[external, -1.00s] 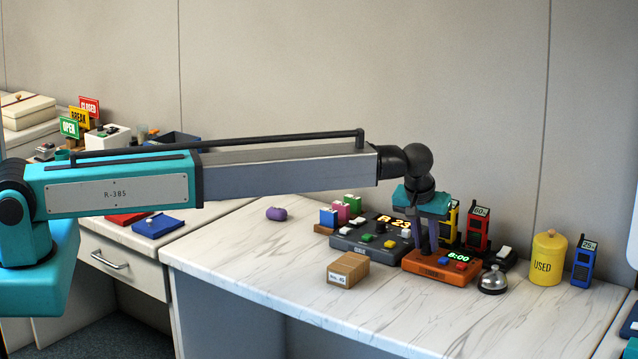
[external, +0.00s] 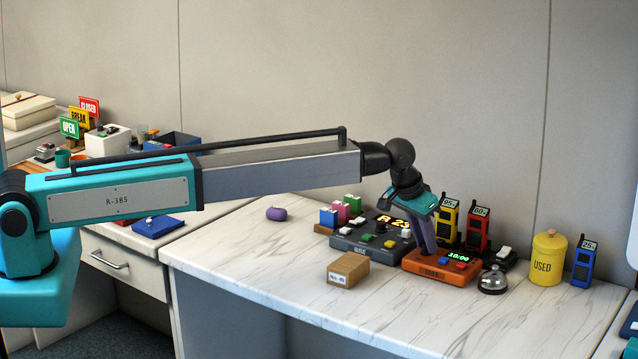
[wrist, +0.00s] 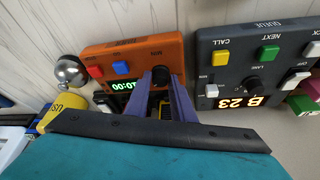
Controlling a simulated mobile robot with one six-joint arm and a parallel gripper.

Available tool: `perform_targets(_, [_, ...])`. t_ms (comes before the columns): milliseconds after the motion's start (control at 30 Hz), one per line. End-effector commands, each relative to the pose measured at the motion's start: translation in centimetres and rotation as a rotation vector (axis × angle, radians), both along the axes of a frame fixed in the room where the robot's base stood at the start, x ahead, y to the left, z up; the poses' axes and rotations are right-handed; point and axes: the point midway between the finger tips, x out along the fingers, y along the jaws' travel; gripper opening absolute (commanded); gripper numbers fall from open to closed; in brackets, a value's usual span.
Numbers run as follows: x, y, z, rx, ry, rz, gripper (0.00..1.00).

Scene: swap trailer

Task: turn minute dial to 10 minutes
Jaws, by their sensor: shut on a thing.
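The orange timer box (external: 416,266) stands near the front middle of the marble desk. Its green display (external: 458,256) reads 10:00, and it shows upside down in the wrist view (wrist: 126,85). A red and a blue button (wrist: 121,68) sit on top of the box. My gripper (wrist: 161,77) points down at the box and is shut on the dark minute dial (wrist: 160,73), below the label MIN. The dial is mostly hidden between the fingers, and its pointer cannot be made out. In the external view the fingers hide it.
A dark queue console (external: 352,246) stands close to the left of the timer. A silver bell (external: 493,281) is close on the right. A small cardboard box (external: 348,269) lies in front. Yellow and red handsets (external: 477,230) stand behind. The desk's left front is clear.

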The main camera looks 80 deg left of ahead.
Motion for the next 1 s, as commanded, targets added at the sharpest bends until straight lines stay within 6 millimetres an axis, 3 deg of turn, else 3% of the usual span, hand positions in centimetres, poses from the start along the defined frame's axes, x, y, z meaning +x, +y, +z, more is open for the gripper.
perform_targets(300, [-0.12,0.09,-0.07,-0.001,0.002,-0.101,0.0])
perform_targets(733, [-0.12,0.07,-0.05,-0.002,0.003,-0.112,0.0])
perform_targets(767, [-0.12,0.07,-0.05,-0.002,0.003,-0.112,0.25])
perform_targets(833, [-0.11,0.07,-0.05,-0.002,0.003,-0.112,0.37])
perform_targets(1000, [-0.08,0.07,-0.04,-0.001,0.002,-0.112,0.4])
